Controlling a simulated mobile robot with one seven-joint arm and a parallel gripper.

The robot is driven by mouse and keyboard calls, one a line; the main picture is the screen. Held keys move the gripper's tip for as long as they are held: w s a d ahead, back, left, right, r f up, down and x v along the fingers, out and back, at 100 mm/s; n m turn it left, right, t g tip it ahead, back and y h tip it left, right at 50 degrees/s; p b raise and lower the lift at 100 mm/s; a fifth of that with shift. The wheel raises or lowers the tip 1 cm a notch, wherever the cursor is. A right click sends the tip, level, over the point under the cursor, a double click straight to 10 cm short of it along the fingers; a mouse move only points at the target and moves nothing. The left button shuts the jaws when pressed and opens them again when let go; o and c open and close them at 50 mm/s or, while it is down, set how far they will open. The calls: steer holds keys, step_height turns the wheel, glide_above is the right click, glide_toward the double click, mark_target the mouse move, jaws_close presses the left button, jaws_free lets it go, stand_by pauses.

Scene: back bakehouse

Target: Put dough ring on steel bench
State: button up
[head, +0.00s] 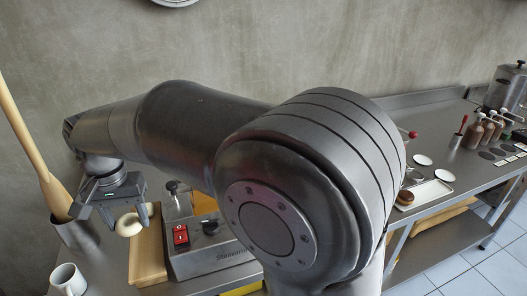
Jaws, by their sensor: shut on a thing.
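The pale dough ring (130,224) is at my gripper (128,214), on the left side of the head view. My gripper is shut on the ring and covers part of it. The ring appears to be just left of a wooden board; I cannot tell how far above the surface it is. The steel bench (110,262) runs along the wall, and my arm hides much of its middle. Its right stretch (445,142) shows beyond my arm.
A white mug (67,279) and a steel pot holding a wooden paddle (45,188) stand at left. The wooden board (148,262) lies beside a machine with a red switch (181,235). A white tray (430,192), bottles (474,133) and discs stand at right.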

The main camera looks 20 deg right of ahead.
steer(key=r, duration=0.2)
steer(key=shift+w+d+r, duration=0.15)
steer(key=shift+w+r, duration=0.25)
steer(key=w+d+r, duration=0.1)
steer(key=w+d, duration=1.9)
steer(key=w, duration=0.3)
steer(key=w+d+f, duration=0.1)
steer(key=w+d, duration=0.2)
steer(key=d, duration=0.8)
steer(key=w+d, duration=0.3)
steer(key=d, duration=0.7)
step_height(320, 180, down, 10)
steer(key=w+a+f, duration=0.2)
steer(key=a, duration=0.1)
steer(key=w+a+f, duration=0.2)
steer(key=a, duration=0.1)
steer(key=w+a+f, duration=0.2)
steer(key=a+f, duration=0.1)
steer(key=shift+w, duration=0.3)
steer(key=shift+w+a+f, duration=0.1)
steer(key=shift+a, duration=0.05)
steer(key=shift+f, duration=1.9)
steer(key=shift+f, duration=0.15)
